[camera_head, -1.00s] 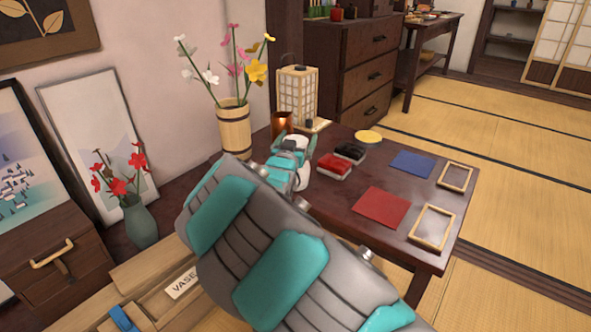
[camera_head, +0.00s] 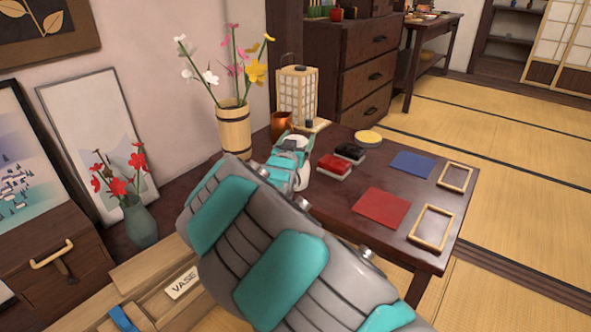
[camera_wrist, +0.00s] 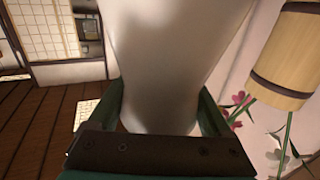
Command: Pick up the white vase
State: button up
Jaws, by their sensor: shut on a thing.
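The white vase (camera_head: 304,176) is on the dark low table (camera_head: 330,215) in the head view, mostly hidden behind my gripper (camera_head: 292,158). In the wrist view the pale vase (camera_wrist: 165,60) fills the middle of the picture. The green fingers of my gripper (camera_wrist: 160,112) lie on both sides of it, shut on it. I cannot tell whether its base touches the table. A wooden box (camera_head: 150,275) with a "VASE" label (camera_head: 183,284) is at the lower left, partly behind my arm.
A wooden bucket vase with flowers (camera_head: 233,130), a copper cup (camera_head: 282,124) and a lantern (camera_head: 297,95) stand close behind the vase. Red and black boxes (camera_head: 334,166) lie to its right. A green vase (camera_head: 141,225) with red flowers stands at left. The tatami floor (camera_head: 500,130) is clear.

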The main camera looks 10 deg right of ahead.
grip_shut()
jog(key=shift+r, duration=0.15)
